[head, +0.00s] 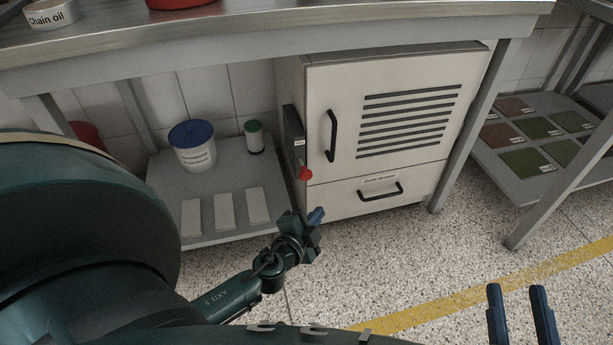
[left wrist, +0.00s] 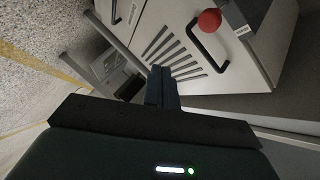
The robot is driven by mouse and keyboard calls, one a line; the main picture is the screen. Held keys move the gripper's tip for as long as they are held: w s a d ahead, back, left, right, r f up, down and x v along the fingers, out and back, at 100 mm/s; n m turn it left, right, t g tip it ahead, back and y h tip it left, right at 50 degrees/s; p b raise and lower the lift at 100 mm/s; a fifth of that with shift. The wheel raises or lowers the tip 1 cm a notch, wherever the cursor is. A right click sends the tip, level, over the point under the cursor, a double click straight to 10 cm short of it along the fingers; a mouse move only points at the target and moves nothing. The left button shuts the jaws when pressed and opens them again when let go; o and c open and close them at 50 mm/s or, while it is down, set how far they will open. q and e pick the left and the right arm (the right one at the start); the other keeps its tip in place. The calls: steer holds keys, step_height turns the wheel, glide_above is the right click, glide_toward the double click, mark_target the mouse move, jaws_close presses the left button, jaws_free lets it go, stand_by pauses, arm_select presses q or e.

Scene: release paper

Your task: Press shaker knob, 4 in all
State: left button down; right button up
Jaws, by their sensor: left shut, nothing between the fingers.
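The red knob (head: 305,173) sits low on a dark control box (head: 293,135) on the left side of a cream cabinet (head: 335,85). My left gripper (head: 316,215) is shut and empty, below and slightly right of the knob, apart from it. In the left wrist view the knob (left wrist: 209,20) shows at the top right, and the shut fingertips (left wrist: 162,72) point at the cabinet's front, left of and below the knob. My right gripper (head: 520,290) is open and empty over the floor at the bottom right.
The cabinet has a black door handle (head: 331,136) and a drawer with a handle (head: 381,191). A low shelf (head: 165,180) left of it holds a blue-lidded tub (head: 196,150), a green-lidded jar (head: 254,137) and pale blocks (head: 224,211). A worktop (head: 250,28) overhangs. The speckled floor is clear.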

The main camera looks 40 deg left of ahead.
mark_target(303, 177)
arm_select(q)
steer(key=shift+w+a, duration=0.1)
steer(key=w+a, duration=0.5)
steer(key=a, duration=0.1)
steer(key=shift+w+a, duration=0.3)
stand_by(2.1)
steer(key=shift+w+a, duration=0.25)
steer(key=shift+a, duration=0.05)
steer(key=shift+w+a+b, duration=0.3)
steer(key=shift+w+a, duration=0.7)
steer(key=shift+a, duration=0.25)
stand_by(1.8)
steer(key=shift+s+d, duration=1.25)
steer(key=shift+d, duration=0.3)
steer(key=shift+s+d, duration=0.1)
